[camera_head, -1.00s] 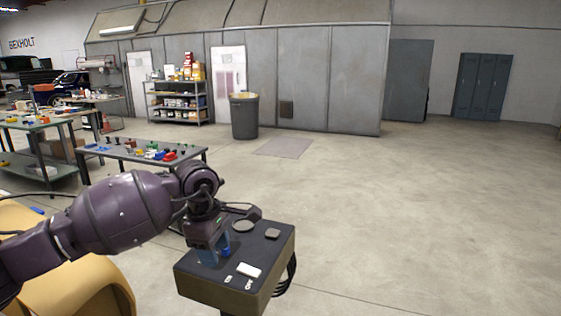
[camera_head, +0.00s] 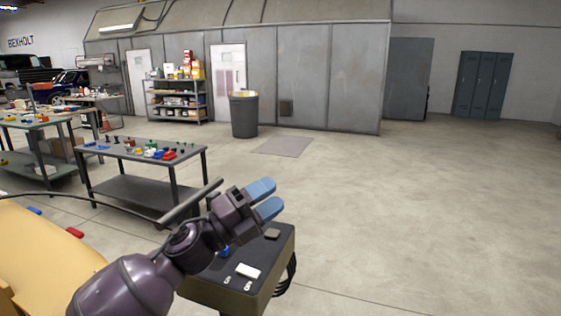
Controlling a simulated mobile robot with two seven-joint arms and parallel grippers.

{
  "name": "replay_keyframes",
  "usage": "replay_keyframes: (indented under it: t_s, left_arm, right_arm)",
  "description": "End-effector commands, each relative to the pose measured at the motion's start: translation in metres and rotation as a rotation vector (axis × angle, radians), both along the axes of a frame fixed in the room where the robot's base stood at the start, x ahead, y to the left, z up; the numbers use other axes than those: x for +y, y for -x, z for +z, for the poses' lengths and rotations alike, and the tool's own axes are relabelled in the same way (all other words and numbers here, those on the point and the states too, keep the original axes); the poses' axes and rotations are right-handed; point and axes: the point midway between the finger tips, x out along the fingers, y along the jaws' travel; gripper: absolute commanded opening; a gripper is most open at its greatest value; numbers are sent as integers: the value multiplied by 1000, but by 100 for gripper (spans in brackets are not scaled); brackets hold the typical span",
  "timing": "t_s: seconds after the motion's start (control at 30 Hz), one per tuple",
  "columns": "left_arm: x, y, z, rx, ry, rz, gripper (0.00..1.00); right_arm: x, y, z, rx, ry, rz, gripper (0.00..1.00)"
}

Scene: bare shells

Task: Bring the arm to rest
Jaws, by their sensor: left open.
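My left arm comes in from the lower left. Its gripper (camera_head: 266,198) has two blue fingers, spread apart with nothing between them. It points to the upper right, in front of and above the back part of a dark-topped stand (camera_head: 214,286). On the stand's top lie a white block (camera_head: 248,271), a dark flat piece (camera_head: 272,234) and small white bits. A blue thing (camera_head: 224,251) shows partly behind the arm. My right gripper is not in view.
A low table (camera_head: 125,151) with several small coloured objects stands behind on the left. A yellow curved surface (camera_head: 40,255) with red and blue pieces fills the lower left. A bin (camera_head: 244,116) and shelf (camera_head: 176,100) stand farther back. The floor on the right is clear.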

Motion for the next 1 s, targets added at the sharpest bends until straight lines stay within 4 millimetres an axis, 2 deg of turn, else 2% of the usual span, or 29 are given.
replay_keyframes:
  t_s: [0.1, 0.23, 0.37, 0.47, 0.6, 0.77, 1.0]
  left_arm:
    - [30, -6, -33, 262, 196, 84, 47]
    - [64, -8, -77, 524, 381, 172, 47]
    - [96, 1, -127, 759, 542, 257, 47]
    - [119, 14, -168, 922, 654, 322, 47]
    - [149, 43, -224, 1117, 790, 411, 47]
    - [179, 86, -283, 1291, 920, 513, 47]
    - [219, 168, -356, 1449, 1073, 666, 47]
  right_arm:
    - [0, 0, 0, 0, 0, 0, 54]
    - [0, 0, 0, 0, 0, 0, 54]
    - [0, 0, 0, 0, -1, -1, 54]
    - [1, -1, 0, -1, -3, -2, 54]
    - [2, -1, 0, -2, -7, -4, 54]
    - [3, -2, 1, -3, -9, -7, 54]
    - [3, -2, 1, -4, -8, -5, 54]
